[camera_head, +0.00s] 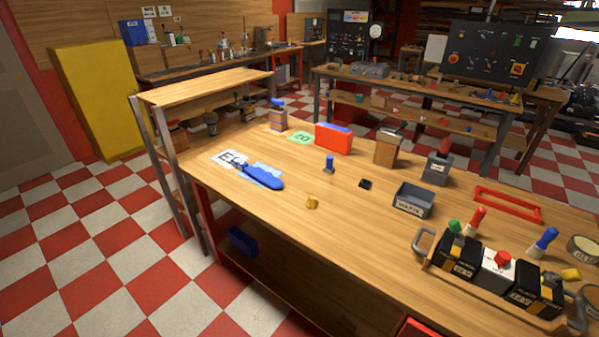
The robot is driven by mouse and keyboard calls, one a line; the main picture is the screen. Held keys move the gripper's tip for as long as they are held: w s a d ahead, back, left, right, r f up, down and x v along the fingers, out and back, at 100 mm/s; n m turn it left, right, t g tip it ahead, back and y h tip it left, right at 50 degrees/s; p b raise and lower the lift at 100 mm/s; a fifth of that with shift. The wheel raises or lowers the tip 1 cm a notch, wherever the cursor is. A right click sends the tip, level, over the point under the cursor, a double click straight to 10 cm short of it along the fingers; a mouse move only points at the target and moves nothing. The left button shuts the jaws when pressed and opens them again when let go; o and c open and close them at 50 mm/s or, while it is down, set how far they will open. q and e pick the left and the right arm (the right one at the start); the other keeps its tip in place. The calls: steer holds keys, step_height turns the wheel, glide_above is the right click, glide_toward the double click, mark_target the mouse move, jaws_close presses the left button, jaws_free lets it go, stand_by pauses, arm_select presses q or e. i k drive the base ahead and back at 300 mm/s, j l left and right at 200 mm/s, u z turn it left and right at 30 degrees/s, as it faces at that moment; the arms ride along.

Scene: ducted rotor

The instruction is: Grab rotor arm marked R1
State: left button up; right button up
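I cannot read an R1 mark on anything in view. A blue elongated piece with a rounded end (263,178) lies on the wooden workbench (250,215), left of its middle. A white sheet with black lettering (229,157) lies at its far left end, partly covered. I cannot tell whether this blue piece is a rotor arm. Neither of my grippers is in view.
A red block with a blue top (333,139), a green card (301,138), a small yellow piece (312,202), a labelled grey bin (413,200) and a red frame (508,205) are on the bench. A handled battery carrier (490,273) stands at right. The front left bench is clear.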

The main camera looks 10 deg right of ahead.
mark_target(272, 182)
steer(key=i+j+z, duration=0.15)
steer(key=z, duration=0.3)
steer(key=i+j+z, duration=0.1)
steer(key=j+z, duration=0.3)
steer(key=i+j+z, duration=0.1)
steer(key=z, duration=0.35)
steer(key=j+z, duration=0.85)
steer(key=k+l, duration=0.05)
steer(key=l, duration=0.1)
